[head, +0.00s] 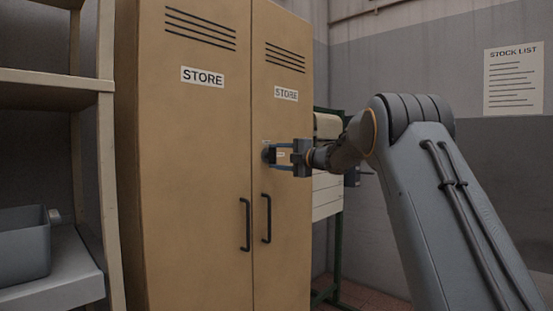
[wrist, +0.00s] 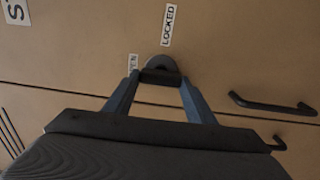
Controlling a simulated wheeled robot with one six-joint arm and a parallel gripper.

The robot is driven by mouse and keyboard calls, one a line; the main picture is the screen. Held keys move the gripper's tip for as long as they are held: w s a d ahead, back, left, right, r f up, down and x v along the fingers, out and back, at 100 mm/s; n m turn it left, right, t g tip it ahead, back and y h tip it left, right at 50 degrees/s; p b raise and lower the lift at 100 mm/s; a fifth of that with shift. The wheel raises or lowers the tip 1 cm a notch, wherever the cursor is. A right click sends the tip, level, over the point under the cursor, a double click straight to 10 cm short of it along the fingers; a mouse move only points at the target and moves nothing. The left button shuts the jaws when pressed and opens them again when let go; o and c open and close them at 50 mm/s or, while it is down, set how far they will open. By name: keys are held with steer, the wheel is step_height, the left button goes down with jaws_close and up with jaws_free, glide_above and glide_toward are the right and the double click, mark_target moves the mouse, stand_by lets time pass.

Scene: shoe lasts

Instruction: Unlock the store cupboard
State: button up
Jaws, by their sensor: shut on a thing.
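The tan store cupboard (head: 190,180) stands in the middle of the head view, with both doors shut. A dark round lock knob (head: 266,152) is on the right door above its handle; it also shows in the wrist view (wrist: 160,62). My gripper (head: 277,153) reaches it from the right, its two blue fingers closed on the knob's dark grip (wrist: 160,76). In the wrist view (wrist: 159,78) a LOCKED label (wrist: 168,25) lies beyond the knob. A second label (wrist: 132,65), its end reading "EN", is partly hidden by a finger.
Black bar handles (head: 245,224) (head: 266,218) hang on the two doors below the knob. Open shelving (head: 105,180) with a grey bin (head: 24,245) stands at the left.

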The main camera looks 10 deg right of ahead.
steer(key=o, duration=1)
steer(key=shift+o, duration=0.2)
steer(key=v, duration=0.7)
steer(key=shift+s+b, duration=0.3)
steer(key=shift+s, duration=0.05)
steer(key=shift+d, duration=0.15)
